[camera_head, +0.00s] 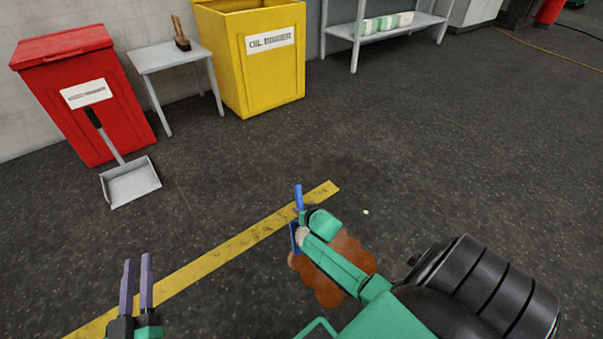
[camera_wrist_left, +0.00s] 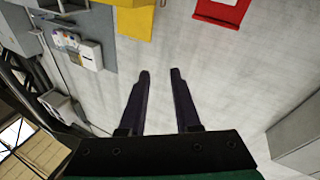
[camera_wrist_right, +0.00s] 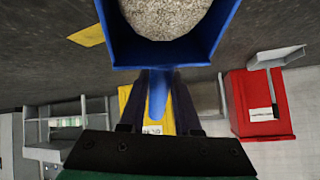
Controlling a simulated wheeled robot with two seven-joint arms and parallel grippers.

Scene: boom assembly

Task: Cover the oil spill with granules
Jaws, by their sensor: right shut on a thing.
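The oil spill (camera_head: 318,283) is a reddish-brown patch on the dark floor, partly hidden under my right arm in the head view. My right gripper (camera_wrist_right: 158,80) is shut on the handle of a blue scoop (camera_wrist_right: 206,47). The scoop holds pale grey granules (camera_wrist_right: 165,12) in the right wrist view. In the head view the scoop (camera_head: 294,237) shows at the spill's upper left, mostly hidden by my gripper; its height above the floor is unclear. My left gripper (camera_head: 137,262) is open and empty, left of the spill.
A yellow floor stripe (camera_head: 215,254) runs beside the spill. Behind are a red bin (camera_head: 85,125), a dustpan (camera_head: 130,183), a small table (camera_head: 165,58) with a brush (camera_head: 181,38), a yellow bin (camera_head: 265,75) and a shelf (camera_head: 350,30).

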